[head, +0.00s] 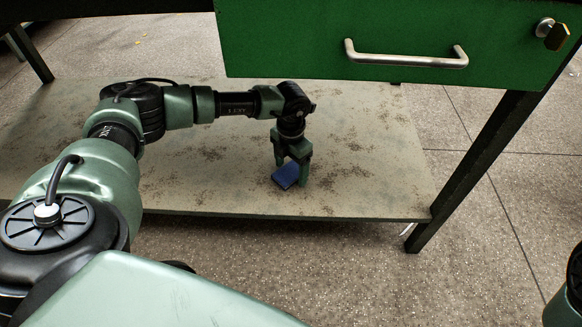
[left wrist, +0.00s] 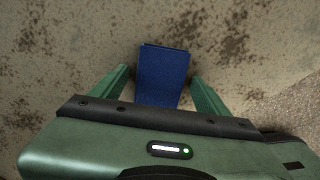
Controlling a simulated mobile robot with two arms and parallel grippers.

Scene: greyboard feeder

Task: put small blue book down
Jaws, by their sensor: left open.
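The small blue book (head: 286,175) lies on the low shelf (head: 376,190) under the bench, near its front edge. My left gripper (head: 291,178) is over it, pointing down, with its fingers on either side of the book. In the left wrist view the book (left wrist: 163,76) is between the two green fingers of the left gripper (left wrist: 160,82). A gap shows between each finger and the book, so the gripper is open. The book's near end is hidden by the gripper body. My right gripper is not in view.
A green drawer (head: 395,40) with a metal handle (head: 405,58) and a key lock (head: 552,32) hangs above the shelf. A dark table leg (head: 476,165) stands at the right. The shelf around the book is bare.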

